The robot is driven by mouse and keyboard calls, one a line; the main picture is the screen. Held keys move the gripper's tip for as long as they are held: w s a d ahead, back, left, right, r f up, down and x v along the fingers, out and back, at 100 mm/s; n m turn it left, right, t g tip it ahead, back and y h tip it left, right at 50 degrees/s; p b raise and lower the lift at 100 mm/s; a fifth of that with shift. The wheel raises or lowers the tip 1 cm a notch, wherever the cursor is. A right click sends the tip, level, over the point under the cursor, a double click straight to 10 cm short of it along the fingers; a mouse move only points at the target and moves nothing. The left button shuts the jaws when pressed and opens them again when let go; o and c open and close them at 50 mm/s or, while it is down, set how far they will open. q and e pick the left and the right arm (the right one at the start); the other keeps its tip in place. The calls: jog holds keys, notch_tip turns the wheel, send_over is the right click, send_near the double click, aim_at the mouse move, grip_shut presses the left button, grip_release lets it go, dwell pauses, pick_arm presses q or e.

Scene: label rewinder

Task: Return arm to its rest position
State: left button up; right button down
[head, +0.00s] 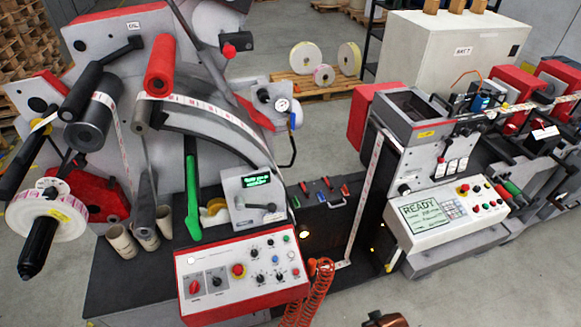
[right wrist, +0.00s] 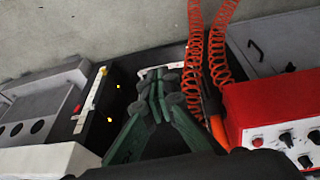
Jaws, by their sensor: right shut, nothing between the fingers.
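My right gripper (right wrist: 160,80) shows in the right wrist view with green finger links and dark pads. Its fingers are together and nothing is between them. It is above the machine's dark lower bay, left of the coiled orange-red hose (right wrist: 215,50) and the red control box (right wrist: 272,105); I cannot tell how high. In the head view a small dark and copper-coloured part at the bottom edge may be mine; no fingers show there. My left gripper is in neither view.
In the head view the red-edged control panel (head: 240,278) and hose (head: 318,290) stand at the front. The READY console (head: 445,215) is to the right. Rollers and a label reel (head: 48,212) fill the left. Grey floor (head: 470,290) is open at the lower right.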

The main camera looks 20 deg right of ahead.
jog(key=s+a+f+g+b, duration=0.1)
jog(key=s+f+b, duration=0.15)
jog(key=f, duration=1.35)
jog(key=s+f+b, duration=0.2)
jog(key=f+b, duration=0.1)
jog(key=f, duration=1.2)
jog(key=s+f+n+g+b, duration=0.1)
jog(key=s+f+b, duration=0.4)
jog(key=s+f, duration=1.3)
notch_tip(320, 180, down, 4)
jog(key=shift+s+r+g+y+b, duration=0.2)
jog(key=shift+g+y+b, duration=0.1)
jog(key=shift+b, duration=0.05)
jog(key=shift+a, duration=0.1)
